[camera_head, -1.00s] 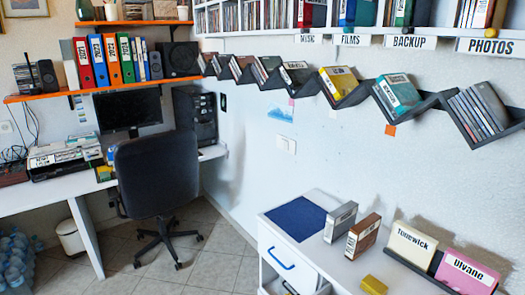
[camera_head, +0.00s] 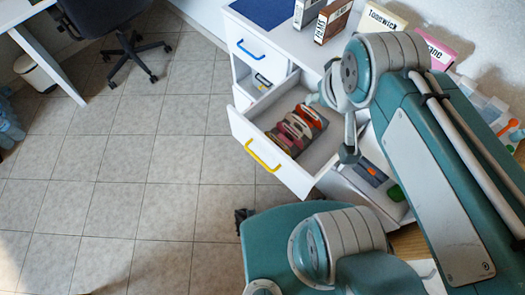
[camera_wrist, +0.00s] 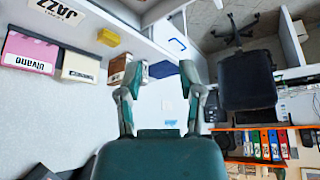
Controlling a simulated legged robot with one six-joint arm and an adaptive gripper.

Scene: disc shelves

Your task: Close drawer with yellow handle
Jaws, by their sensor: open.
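The drawer with the yellow handle (camera_head: 296,178) is pulled out from the white cabinet in the head view. Its yellow handle (camera_head: 263,157) is on the white front panel. Several disc cases (camera_head: 297,129) lie inside it. My gripper (camera_wrist: 161,70) is open and empty in the wrist view, its two fingers apart. In the head view my arm reaches over the right side of the cabinet, and the gripper's fingers are hard to make out there. The wrist view is upside down and does not clearly show the yellow handle.
The blue-handled drawer (camera_head: 252,49) sits above and left of the open one. Brown and grey boxes (camera_head: 331,20) stand on the cabinet top. An open compartment (camera_head: 372,177) holds small items at right. Tiled floor (camera_head: 130,190) before the drawer is clear; the black chair (camera_head: 110,22) stands farther back.

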